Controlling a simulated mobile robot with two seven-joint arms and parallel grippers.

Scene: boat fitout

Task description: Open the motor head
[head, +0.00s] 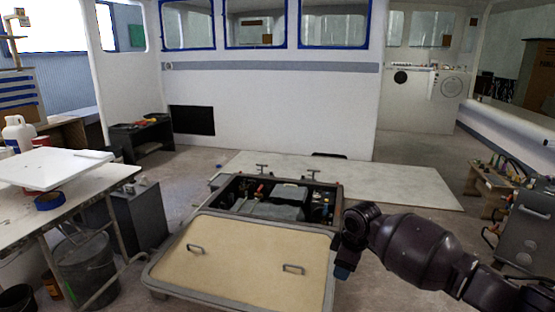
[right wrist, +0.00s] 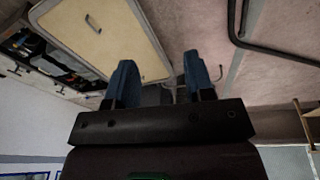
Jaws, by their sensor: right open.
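A beige panel (head: 240,262) with a grey rim and two small handles, the left one (head: 195,249) and the right one (head: 293,268), fills the front middle of the head view. Just behind it is an uncovered dark compartment (head: 275,200) with a grey motor block inside. I cannot tell whether the panel is hinged to it. My right gripper (head: 344,270) is beside the panel's right edge, apart from the handles. In the right wrist view its blue fingers (right wrist: 160,84) are spread and empty. The panel (right wrist: 112,38) and compartment (right wrist: 38,58) also show there. My left gripper is out of view.
A white workbench (head: 60,180) with jugs and blue tape stands at the left, with a bucket (head: 82,270) below. A pale floor panel (head: 380,182) lies behind the compartment. A grey cabinet (head: 530,225) and small wooden stool (head: 490,185) stand at the right. A dark bent bar (right wrist: 275,52) shows in the wrist view.

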